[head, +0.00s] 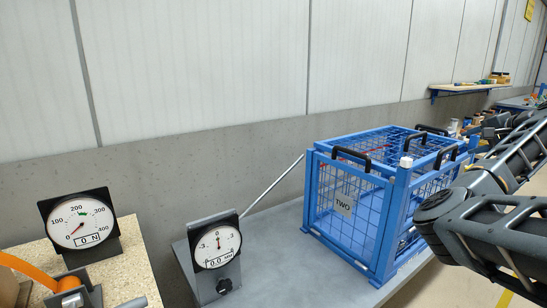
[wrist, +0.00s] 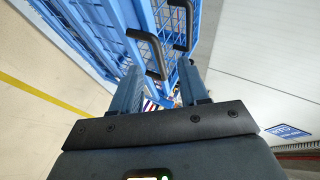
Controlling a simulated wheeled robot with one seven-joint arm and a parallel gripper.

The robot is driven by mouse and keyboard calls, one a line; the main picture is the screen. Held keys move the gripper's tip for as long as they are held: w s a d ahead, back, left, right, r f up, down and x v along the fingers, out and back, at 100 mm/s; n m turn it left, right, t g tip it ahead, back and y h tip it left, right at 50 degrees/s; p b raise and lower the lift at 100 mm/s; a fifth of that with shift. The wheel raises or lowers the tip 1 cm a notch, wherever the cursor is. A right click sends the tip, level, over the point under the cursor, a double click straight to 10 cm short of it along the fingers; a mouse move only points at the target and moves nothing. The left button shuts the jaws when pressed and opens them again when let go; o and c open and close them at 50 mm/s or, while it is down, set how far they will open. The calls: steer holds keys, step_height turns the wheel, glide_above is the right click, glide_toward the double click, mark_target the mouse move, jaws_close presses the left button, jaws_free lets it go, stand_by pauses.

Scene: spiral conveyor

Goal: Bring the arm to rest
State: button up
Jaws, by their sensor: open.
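My gripper (wrist: 161,92) shows in the wrist view with its two fingers apart and nothing between them. A blue wire-mesh cage (head: 383,222) with black handles and a tag reading "TWO" stands on a grey bench in the head view. The cage also shows beyond the fingers in the wrist view (wrist: 100,28), with black handles close past the fingertips. Whether a finger touches the cage I cannot tell. My arm reaches in from the right edge of the head view, in front of the cage's right side. My gripper is not clearly visible in the head view.
The grey bench (head: 285,245) carries a small dial gauge (head: 215,247) left of the cage. A larger dial reading "0 N" (head: 80,225) stands on a speckled bench at the left. A wall shelf (head: 465,88) holds small items at the back right. Floor shows at the lower right.

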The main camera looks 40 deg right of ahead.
steer(key=w+a+f+n+g+h, duration=0.1)
steer(key=a+f+n+g, duration=0.3)
steer(key=f, duration=0.9)
steer(key=a+f+n+t+h, duration=0.1)
steer(key=a+f+n, duration=0.3)
steer(key=a, duration=0.5)
steer(key=a+f+n+t, duration=0.1)
steer(key=a+f, duration=0.5)
steer(key=a, duration=0.3)
steer(key=a+f+n+t+h, duration=0.1)
steer(key=a+f+n, duration=0.2)
steer(key=a+f, duration=0.45)
steer(key=s+a+r+n+t+y, duration=0.1)
steer(key=s+a+n+t+y, duration=0.15)
steer(key=a, duration=0.85)
steer(key=s+a+n+t+y, duration=0.15)
steer(key=s+a+n, duration=0.25)
steer(key=a, duration=0.7)
steer(key=s+a+r+n+y, duration=0.1)
steer(key=s+a+r+y, duration=0.1)
steer(key=s+a+r, duration=0.3)
steer(key=s+a+r+n+t+y, duration=0.1)
steer(key=s+a+r+n+y, duration=0.1)
steer(key=s+a, duration=0.5)
steer(key=a+r+y, duration=0.1)
steer(key=a+r, duration=0.1)
steer(key=a, duration=0.2)
steer(key=shift+r+t, duration=0.3)
steer(key=shift+r, duration=0.05)
steer(key=shift+a, duration=0.1)
